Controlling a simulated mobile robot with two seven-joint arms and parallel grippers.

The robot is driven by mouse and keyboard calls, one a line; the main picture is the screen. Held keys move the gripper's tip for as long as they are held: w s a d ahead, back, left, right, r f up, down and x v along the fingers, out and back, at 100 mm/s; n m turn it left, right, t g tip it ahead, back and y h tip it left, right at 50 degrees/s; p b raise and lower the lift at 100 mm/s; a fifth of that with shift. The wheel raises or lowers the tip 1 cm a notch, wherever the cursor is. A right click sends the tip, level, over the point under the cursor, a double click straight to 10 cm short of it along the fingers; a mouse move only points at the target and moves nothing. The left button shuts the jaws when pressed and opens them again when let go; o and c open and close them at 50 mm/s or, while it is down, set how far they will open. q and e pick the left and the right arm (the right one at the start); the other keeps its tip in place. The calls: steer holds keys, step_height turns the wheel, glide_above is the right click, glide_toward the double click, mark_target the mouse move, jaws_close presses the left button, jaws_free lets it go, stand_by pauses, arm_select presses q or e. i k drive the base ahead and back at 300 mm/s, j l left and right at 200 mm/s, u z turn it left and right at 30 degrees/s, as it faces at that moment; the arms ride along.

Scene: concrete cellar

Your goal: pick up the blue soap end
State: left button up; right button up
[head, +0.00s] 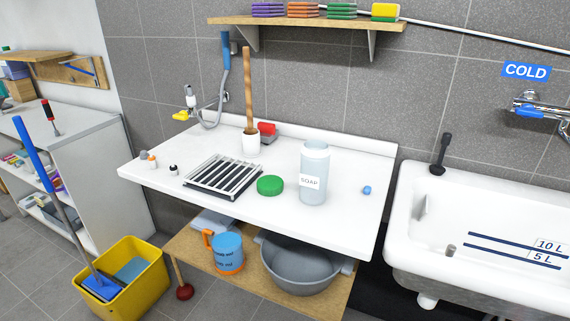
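The blue soap end (367,190) is a small blue lump on the white countertop (340,235), near its right edge. It lies to the right of a translucent bottle labelled SOAP (314,172), with bare counter between them. Nothing covers it. Neither of my grippers shows in the head view.
A round green piece (270,185) and a slatted rack (223,176) are left of the bottle. A white sink (480,235) stands right of the counter, across a gap. A shelf (310,22) hangs above. The counter around the soap end is clear.

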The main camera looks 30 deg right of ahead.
mark_target(367, 190)
steer(key=z, duration=1.4)
steer(key=j, duration=0.2)
